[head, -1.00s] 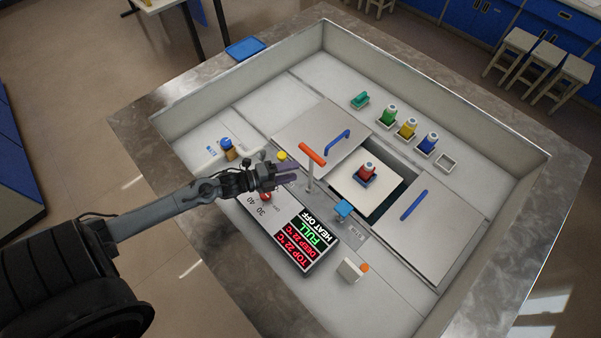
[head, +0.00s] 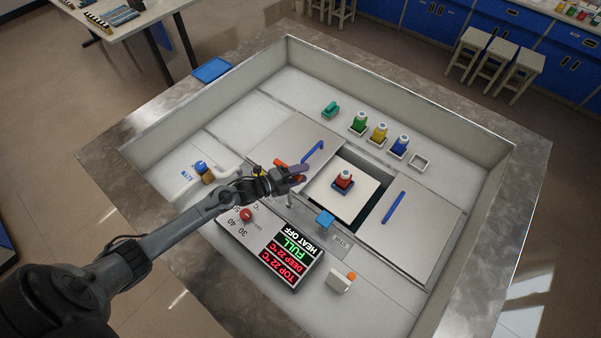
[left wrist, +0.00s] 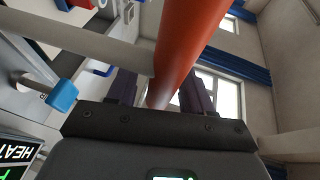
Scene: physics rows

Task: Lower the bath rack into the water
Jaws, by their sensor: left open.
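The bath rack (head: 360,208) is a white plate in the opening between two grey lids, with a red bottle (head: 343,180) standing on it. An orange lever handle (head: 280,163) sits on a post beside the opening, partly hidden by my left gripper (head: 298,174). In the left wrist view the orange handle (left wrist: 188,45) runs between the two dark purple fingers of my open left gripper (left wrist: 160,90). I cannot tell whether a finger touches it. Dark space shows along the rack's edge; the water is not clearly visible. My right gripper is not in view.
The control panel (head: 283,262) reads FULL, HEAT OFF, and 22 °C for top and deep. A blue block (head: 325,219) is near the lever. Green, yellow and blue bottles (head: 379,133) stand behind. Lids with blue handles flank the opening. High basin walls surround everything.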

